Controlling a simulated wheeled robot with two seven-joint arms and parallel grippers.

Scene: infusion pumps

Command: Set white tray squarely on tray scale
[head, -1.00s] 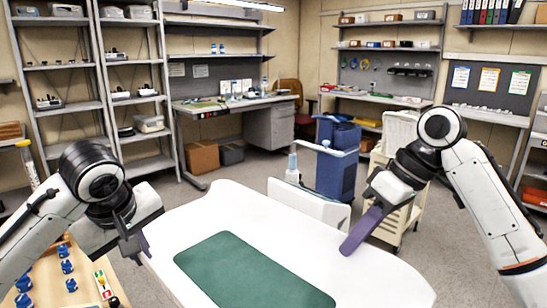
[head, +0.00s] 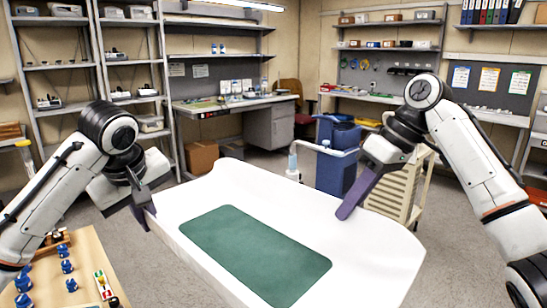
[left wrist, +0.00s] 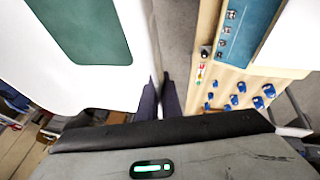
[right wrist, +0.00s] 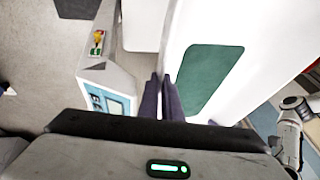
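The large white tray (head: 180,195) with a green rectangle (head: 255,255) on its floor spans the head view's lower middle. My left gripper (head: 146,216) is at its left edge; in the left wrist view the tray's wall (left wrist: 150,45) runs between the nearly closed fingers (left wrist: 161,98). My right gripper (head: 355,198) straddles the far edge; in the right wrist view the rim (right wrist: 168,45) leads between the fingers (right wrist: 160,95). A white unit with a blue display (right wrist: 108,103) stands beyond the rim; I cannot tell if it is the tray scale. What lies under the tray is hidden.
A wooden board with blue knobs (head: 66,267) is at the lower left, close to the tray. Behind the tray are a blue bin (head: 337,165) and a cream drawer cart (head: 402,190). Shelves (head: 60,110) and a desk (head: 230,103) stand further back.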

